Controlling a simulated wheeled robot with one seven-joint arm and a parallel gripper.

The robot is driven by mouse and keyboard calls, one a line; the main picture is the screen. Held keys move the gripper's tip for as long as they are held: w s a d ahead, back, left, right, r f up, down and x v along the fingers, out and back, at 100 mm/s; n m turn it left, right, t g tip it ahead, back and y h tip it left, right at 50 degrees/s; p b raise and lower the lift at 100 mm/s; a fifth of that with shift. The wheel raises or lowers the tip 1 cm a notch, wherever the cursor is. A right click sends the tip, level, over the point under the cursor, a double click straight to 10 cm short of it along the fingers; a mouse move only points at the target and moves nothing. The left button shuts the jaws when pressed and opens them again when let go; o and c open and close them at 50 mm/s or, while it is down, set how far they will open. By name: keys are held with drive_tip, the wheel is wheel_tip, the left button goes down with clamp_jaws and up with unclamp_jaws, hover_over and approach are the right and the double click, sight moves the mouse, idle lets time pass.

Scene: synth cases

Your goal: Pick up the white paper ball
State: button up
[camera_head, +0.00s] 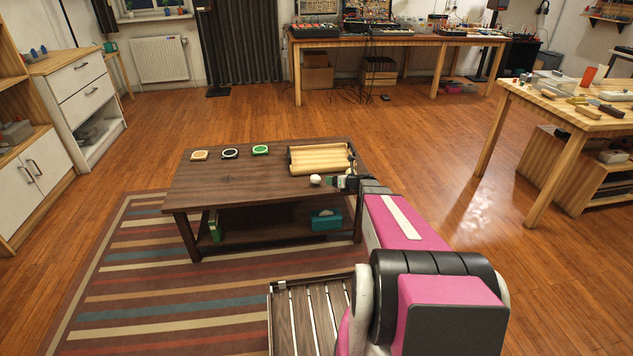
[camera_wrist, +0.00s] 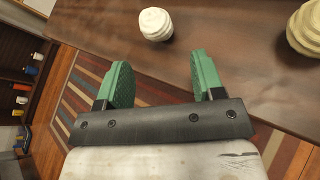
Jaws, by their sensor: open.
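The white paper ball (camera_head: 315,180) sits on the dark wooden coffee table (camera_head: 235,187), near its front right part. In the wrist view the crumpled white ball (camera_wrist: 155,24) lies on the tabletop beyond the fingertips, roughly centred between them. My gripper (camera_wrist: 160,72) has two green fingers, spread apart with nothing between them. In the head view my gripper (camera_head: 336,182) is just right of the ball, partly hidden by my arm. I cannot tell from that view whether it touches the ball; the wrist view shows a gap.
A tan tray-like object (camera_head: 320,159) lies behind the ball on the table. A pale rounded object (camera_wrist: 305,28) shows at right in the wrist view. Three round pieces, orange (camera_head: 199,155), black-and-white (camera_head: 230,153) and green (camera_head: 260,150), lie along the back edge.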

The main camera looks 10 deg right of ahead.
sight(320, 178)
drive_tip(key=x, duration=1)
drive_tip(key=shift+w+a, duration=0.15)
drive_tip(key=shift+a, duration=0.2)
drive_tip(key=shift+c, duration=0.3)
drive_tip(key=c, duration=0.5)
